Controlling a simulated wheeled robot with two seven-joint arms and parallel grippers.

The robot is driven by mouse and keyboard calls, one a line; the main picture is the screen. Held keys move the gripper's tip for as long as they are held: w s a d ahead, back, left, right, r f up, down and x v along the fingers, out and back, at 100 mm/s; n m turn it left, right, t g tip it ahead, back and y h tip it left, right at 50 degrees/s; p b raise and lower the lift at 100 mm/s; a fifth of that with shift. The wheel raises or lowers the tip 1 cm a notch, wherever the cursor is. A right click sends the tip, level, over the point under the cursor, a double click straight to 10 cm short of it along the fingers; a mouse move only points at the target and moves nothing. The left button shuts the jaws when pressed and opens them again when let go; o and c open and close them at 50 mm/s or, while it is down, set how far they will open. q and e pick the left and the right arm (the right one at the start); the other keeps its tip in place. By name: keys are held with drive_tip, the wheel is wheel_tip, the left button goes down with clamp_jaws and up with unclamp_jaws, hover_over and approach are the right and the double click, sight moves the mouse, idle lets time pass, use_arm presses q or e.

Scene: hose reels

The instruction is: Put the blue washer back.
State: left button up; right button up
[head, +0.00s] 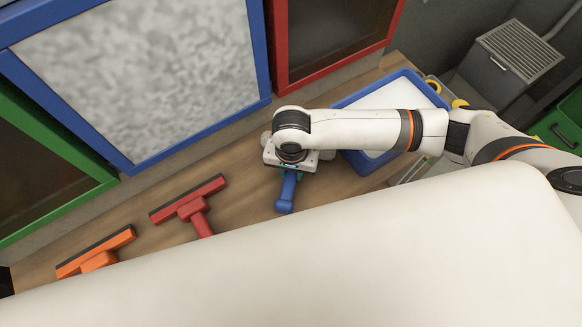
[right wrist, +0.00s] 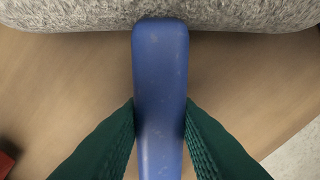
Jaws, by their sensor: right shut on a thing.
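The blue washer has a blue handle (head: 286,195) and a grey fluffy head. In the right wrist view, the handle (right wrist: 160,70) runs up the middle to the fluffy head (right wrist: 80,14) along the top edge. My right gripper (head: 289,174) is shut on the handle; in the right wrist view its green ribbed fingers (right wrist: 160,122) press both sides. In the head view my arm covers most of the washer's head. I cannot tell whether the washer touches the wooden surface (head: 240,165). My left gripper is not in view.
A red squeegee (head: 191,205) and an orange squeegee (head: 97,252) lie to the left. A blue tray (head: 352,162) with a white inside is to the right, partly behind my arm. Blue-, red- and green-framed panels (head: 140,75) stand behind. Bare wood lies between squeegee and washer.

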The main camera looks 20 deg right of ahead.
drive_tip(key=shift+w, duration=0.1)
drive_tip(key=shift+f, duration=0.1)
drive_tip(key=o, duration=1)
drive_tip(key=shift+f, duration=0.1)
drive_tip(key=shift+c, duration=0.2)
wheel_tip(320, 180, up, 12)
